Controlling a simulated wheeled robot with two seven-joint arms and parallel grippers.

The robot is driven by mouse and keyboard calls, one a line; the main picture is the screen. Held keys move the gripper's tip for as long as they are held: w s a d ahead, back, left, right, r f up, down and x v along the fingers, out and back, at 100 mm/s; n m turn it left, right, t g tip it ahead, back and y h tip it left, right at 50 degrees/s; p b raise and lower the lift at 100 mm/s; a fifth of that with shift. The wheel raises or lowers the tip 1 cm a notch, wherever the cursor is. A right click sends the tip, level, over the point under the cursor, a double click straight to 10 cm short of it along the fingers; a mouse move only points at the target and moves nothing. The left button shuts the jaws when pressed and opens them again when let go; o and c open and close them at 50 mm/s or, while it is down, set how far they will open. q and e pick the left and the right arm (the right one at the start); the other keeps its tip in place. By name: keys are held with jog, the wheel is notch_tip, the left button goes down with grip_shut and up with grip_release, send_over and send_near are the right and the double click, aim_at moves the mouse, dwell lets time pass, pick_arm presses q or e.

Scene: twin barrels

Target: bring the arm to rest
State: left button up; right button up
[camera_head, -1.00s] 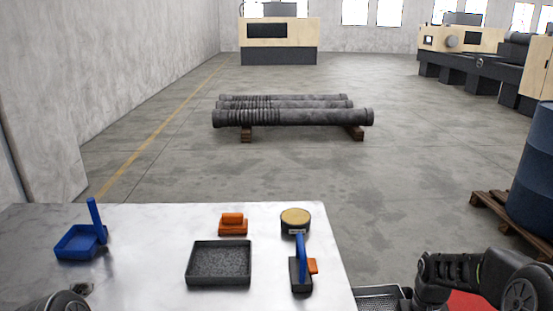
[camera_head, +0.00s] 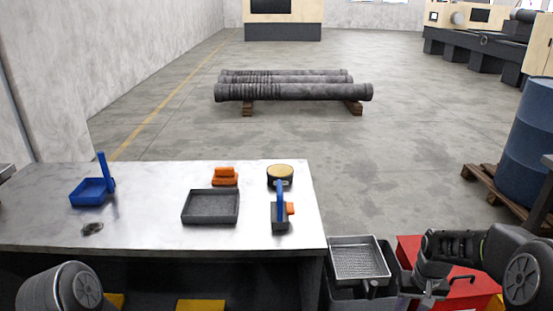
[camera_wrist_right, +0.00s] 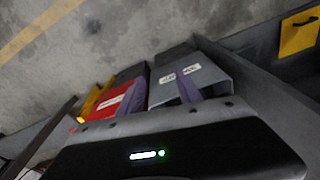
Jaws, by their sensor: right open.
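My right arm (camera_head: 470,262) is folded at the lower right of the head view, with its gripper (camera_head: 430,292) low beside the red box (camera_head: 460,290). In the right wrist view the gripper (camera_wrist_right: 161,92) shows two purple-grey fingers spread apart with nothing between them. They point over a red box (camera_wrist_right: 112,103) and a grey box (camera_wrist_right: 190,78), both with white labels. My left arm (camera_head: 62,290) shows only as a rounded link at the lower left, and its gripper is out of view.
A metal table (camera_head: 150,225) holds a blue tray (camera_head: 88,192), a dark tray (camera_head: 210,207), orange blocks (camera_head: 225,177), a round tin (camera_head: 280,174) and a blue-handled tool (camera_head: 280,210). A mesh basket (camera_head: 358,260) stands right of it. A blue barrel (camera_head: 525,150) stands on a pallet (camera_head: 490,190). Pipes (camera_head: 290,92) lie beyond open floor.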

jog(key=s+a+f+t+y+p, duration=0.1)
jog(key=a+f+t+y+p, duration=0.15)
jog(key=a+f, duration=1)
jog(key=s+a+f+g+y+p, duration=0.1)
jog(key=s+a+f, duration=0.1)
jog(key=s+a, duration=0.6)
jog(key=s+a+f+g+y+p, duration=0.1)
jog(key=s+a+g, duration=0.1)
jog(key=s+a, duration=0.7)
jog(key=s, duration=0.5)
jog(key=shift+f+n+p, duration=0.35)
jog(key=shift+n, duration=0.05)
